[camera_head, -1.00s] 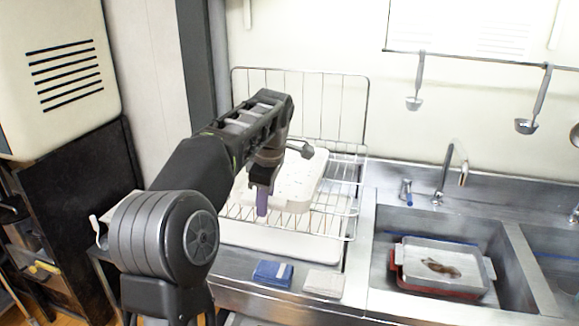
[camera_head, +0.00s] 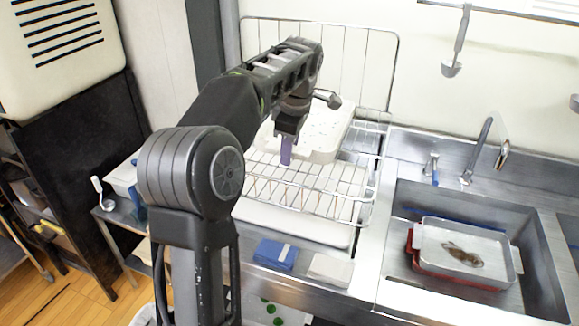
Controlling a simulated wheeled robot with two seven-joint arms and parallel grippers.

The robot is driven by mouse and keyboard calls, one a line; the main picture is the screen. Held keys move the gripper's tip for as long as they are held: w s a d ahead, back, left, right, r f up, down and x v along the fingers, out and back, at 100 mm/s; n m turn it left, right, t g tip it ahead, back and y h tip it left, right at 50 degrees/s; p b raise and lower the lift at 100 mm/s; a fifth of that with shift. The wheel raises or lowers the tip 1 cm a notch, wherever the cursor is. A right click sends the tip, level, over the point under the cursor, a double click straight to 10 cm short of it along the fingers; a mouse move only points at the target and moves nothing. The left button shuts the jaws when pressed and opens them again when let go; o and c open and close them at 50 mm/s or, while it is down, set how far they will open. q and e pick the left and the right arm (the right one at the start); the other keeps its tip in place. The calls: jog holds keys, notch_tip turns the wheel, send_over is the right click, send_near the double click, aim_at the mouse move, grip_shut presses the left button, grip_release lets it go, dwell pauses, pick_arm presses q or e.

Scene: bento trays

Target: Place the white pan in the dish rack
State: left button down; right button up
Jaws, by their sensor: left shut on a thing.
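The white pan (camera_head: 325,138), with small dark dots on its face, is at the rear of the wire dish rack (camera_head: 300,203) at centre. It appears tilted, and I cannot tell whether it rests on the wires. My left gripper (camera_head: 286,150), with purple fingertips, is at the pan's near left side and is shut on it. The gripper and forearm hide part of the pan and the rack's left side. My right gripper is out of view.
A blue cloth (camera_head: 275,254) and a pale cloth (camera_head: 330,269) lie on the counter before the rack. The sink (camera_head: 410,265) at right holds a grey tray (camera_head: 432,256) on a red one. A faucet (camera_head: 487,140) stands behind. The rack's front wires are bare.

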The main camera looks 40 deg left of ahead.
pick_arm(q)
jog(key=shift+d+x, duration=0.2)
jog(key=shift+x, duration=0.9)
jog(key=shift+d+x, duration=0.2)
jog(key=shift+x, duration=0.9)
jog(key=shift+s+f, duration=0.1)
jog(key=shift+s, duration=0.1)
jog(key=shift+d+p+x, duration=0.2)
jog(key=shift+p+x, duration=0.05)
jog(key=shift+x, duration=0.7)
jog(key=shift+d+p+x, duration=0.15)
jog(key=shift+p+x, duration=0.1)
jog(key=shift+x, duration=0.65)
jog(key=c, duration=1.1)
grip_release()
jog(key=shift+s+f, duration=0.1)
jog(key=shift+s, duration=0.1)
